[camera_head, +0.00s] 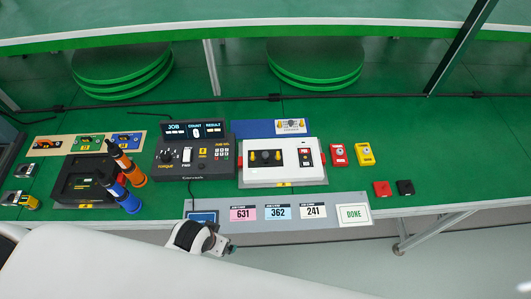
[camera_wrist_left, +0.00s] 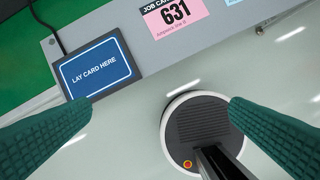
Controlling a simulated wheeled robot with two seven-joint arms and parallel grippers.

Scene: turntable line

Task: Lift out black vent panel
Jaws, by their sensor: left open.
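No part is clearly marked as the black vent panel. A small black block (camera_head: 405,187) lies at the right on the green table, and a dark insert (camera_head: 265,158) sits in the white tester box (camera_head: 285,175); I cannot tell if either is the panel. My left gripper (camera_head: 228,249) is in front of the table edge, below the card strip and apart from these things. In the left wrist view its two green fingers (camera_wrist_left: 162,105) are wide apart with nothing between them. My right gripper is not in view.
A grey card strip (camera_head: 270,224) runs along the front edge, with a blue card pad (camera_wrist_left: 100,68). Red (camera_head: 338,155) and yellow (camera_head: 364,154) parts lie right. The table's far right is clear.

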